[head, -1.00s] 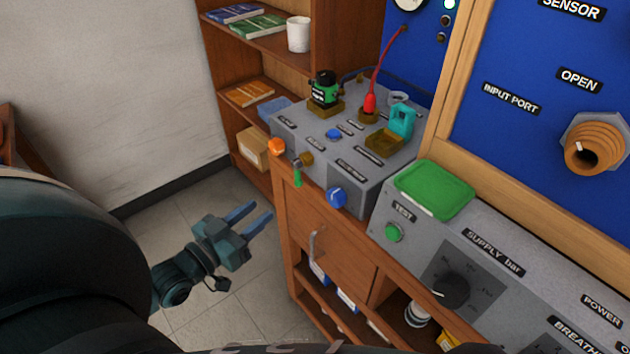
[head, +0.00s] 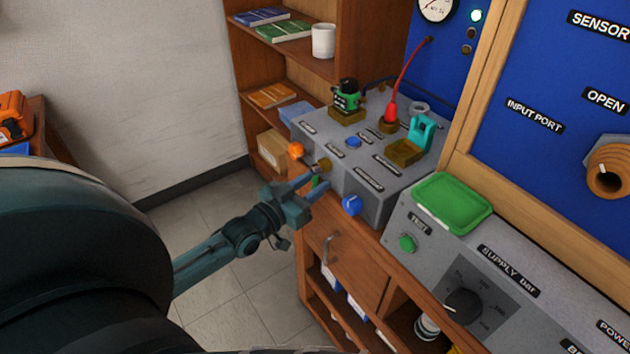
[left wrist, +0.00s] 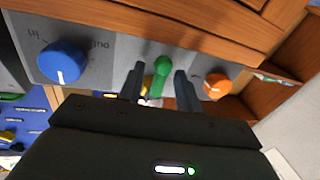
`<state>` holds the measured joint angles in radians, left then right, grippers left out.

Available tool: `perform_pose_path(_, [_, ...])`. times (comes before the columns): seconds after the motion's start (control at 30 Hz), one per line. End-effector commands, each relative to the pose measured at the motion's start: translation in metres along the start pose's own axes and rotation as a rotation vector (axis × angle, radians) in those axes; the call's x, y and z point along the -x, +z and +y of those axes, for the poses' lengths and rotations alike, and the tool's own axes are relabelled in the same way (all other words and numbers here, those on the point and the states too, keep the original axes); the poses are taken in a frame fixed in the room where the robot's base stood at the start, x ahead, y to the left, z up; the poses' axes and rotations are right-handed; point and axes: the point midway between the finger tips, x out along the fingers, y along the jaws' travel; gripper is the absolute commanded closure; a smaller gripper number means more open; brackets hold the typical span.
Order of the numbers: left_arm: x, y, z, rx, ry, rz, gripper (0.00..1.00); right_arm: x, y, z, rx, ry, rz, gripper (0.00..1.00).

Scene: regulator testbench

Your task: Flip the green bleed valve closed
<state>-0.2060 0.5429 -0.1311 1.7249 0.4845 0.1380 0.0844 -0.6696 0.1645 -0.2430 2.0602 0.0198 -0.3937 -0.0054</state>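The green bleed valve lever (head: 315,182) is on the front face of the grey bench box (head: 378,198), below a brass fitting (head: 323,164). My left gripper (head: 320,179) is at that face, open, and partly hides the lever. In the left wrist view the green lever (left wrist: 161,69) shows between the two spread fingers of my left gripper (left wrist: 160,75), with a gap visible on each side. How near the fingertips are to the panel is hard to tell. My right gripper is not in view.
A blue knob (head: 351,205) is right of the lever and an orange knob (head: 296,150) is left of it; both are close to the fingers. A wooden cabinet (head: 345,262) stands below. Open floor lies to the left.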

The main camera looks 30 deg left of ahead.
Motion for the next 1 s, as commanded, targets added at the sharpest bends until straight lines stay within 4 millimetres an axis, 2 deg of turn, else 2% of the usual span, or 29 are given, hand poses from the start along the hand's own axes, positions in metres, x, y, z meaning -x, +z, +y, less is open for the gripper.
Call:
perform_pose_path(0.13, [-0.0088,0.0000,0.0003,0.000,0.001,-0.001,0.66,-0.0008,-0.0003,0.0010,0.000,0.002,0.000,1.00])
perform_pose_path(0.43, [-0.0099,0.0003,0.0004,0.000,0.001,-0.001,0.67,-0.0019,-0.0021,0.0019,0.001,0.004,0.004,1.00])
perform_pose_path(0.83, [-0.0096,0.0001,0.0004,0.000,0.001,-0.001,0.99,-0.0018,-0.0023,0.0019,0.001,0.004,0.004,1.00])
perform_pose_path(1.0, [-0.0097,0.0000,0.0002,-0.004,0.001,0.000,1.00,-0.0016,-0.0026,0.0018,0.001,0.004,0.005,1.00])
